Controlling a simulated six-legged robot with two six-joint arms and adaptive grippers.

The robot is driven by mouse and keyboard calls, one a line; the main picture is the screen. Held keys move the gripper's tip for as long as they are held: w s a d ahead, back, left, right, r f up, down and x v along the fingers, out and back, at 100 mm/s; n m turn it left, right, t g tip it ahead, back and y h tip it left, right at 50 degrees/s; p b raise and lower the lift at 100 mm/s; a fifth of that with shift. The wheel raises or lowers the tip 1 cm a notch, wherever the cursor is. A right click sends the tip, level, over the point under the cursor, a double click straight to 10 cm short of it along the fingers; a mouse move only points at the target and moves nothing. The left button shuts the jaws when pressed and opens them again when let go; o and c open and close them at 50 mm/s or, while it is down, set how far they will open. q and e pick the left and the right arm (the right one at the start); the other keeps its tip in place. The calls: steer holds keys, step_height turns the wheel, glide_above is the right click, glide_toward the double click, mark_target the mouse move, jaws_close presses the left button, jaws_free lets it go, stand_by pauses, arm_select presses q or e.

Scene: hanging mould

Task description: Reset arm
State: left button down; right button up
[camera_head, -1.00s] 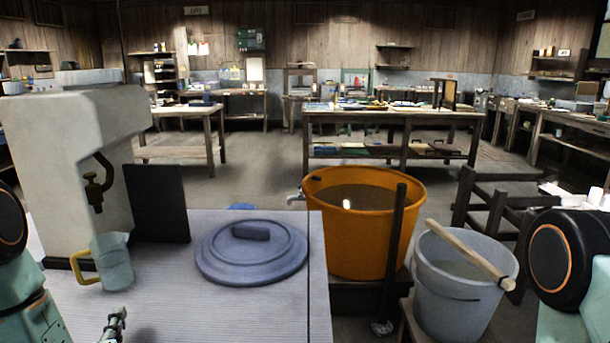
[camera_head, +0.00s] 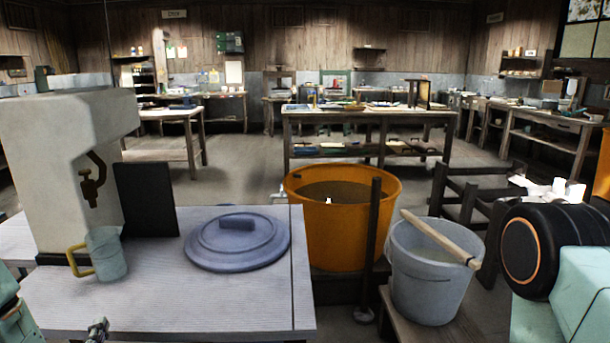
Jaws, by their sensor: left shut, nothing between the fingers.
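My left gripper (camera_head: 97,330) shows at the bottom edge of the head view, low over the front of the white ribbed table (camera_head: 180,300). Only its tip is in the picture; it is shut and empty. It is apart from the cup (camera_head: 106,254) with a yellow handle, which stands upright on the table behind it. My right arm's dark round joint (camera_head: 535,250) shows at the right, but the right gripper is out of the picture.
A blue-grey lid (camera_head: 238,243) lies on the table, beside a dark panel and a pale machine (camera_head: 55,150) with a tap. An orange tub (camera_head: 345,235) of liquid and a grey bucket (camera_head: 428,285) with a wooden stick across it stand right of the table. Workbenches stand behind.

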arm_select(q)
steer(key=s+d+f+n+g+h, duration=0.6)
steer(key=s+d+f+n+g, duration=0.35)
steer(key=f, duration=0.55)
steer(key=s+d+f+n+g, duration=0.1)
steer(key=s+d+g, duration=0.2)
steer(key=s, duration=0.7)
steer(key=s+d+f+n+g+h, duration=0.1)
steer(key=s+d+g, duration=0.2)
steer(key=s+d, duration=0.3)
steer(key=s, duration=0.4)
steer(key=shift+s+d+f, duration=0.2)
steer(key=shift+d+f, duration=0.2)
